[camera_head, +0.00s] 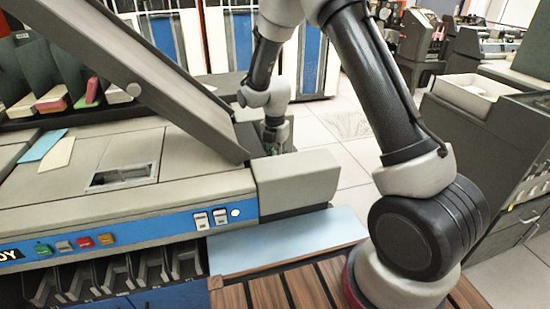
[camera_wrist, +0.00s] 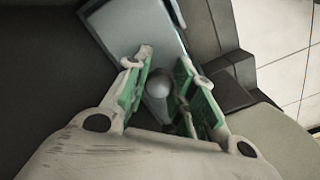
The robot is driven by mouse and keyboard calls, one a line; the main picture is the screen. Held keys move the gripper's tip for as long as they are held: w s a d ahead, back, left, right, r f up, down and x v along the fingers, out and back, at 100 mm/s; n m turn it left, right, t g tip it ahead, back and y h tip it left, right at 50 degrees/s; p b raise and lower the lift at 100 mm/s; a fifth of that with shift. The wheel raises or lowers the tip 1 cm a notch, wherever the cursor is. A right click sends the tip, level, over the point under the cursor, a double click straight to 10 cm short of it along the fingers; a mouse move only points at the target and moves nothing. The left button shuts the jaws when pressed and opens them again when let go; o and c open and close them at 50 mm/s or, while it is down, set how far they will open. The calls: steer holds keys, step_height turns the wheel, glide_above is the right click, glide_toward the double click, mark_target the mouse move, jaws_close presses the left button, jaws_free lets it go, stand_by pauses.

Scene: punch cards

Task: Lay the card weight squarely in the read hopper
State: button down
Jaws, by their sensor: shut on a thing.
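My gripper (camera_wrist: 160,72) is shut on the rounded grey knob of the card weight (camera_wrist: 159,87), which sits between its green-padded fingers in the wrist view. A pale blue-grey slab (camera_wrist: 133,28) extends beyond the fingertips and looks like the weight's plate. Dark grey stepped walls (camera_wrist: 205,40) stand to its right, seemingly part of the read hopper. I cannot tell whether the slab rests on anything. In the head view my gripper (camera_head: 276,146) is low behind the card machine's right end block (camera_head: 296,178); the weight is hidden there.
A dark slanted panel (camera_head: 150,75) rises across the machine top (camera_head: 200,160), left of my gripper. Blue and cream cards (camera_head: 42,146) lie on the top at left. A pale blue ledge (camera_head: 285,242) runs along the front. Tiled floor (camera_head: 345,150) is open to the right.

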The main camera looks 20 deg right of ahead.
steer(key=shift+f, duration=2.65)
steer(key=c, duration=1.1)
jaws_free()
steer(key=shift+r, duration=0.1)
step_height(320, 180, up, 12)
steer(key=shift+f, duration=0.1)
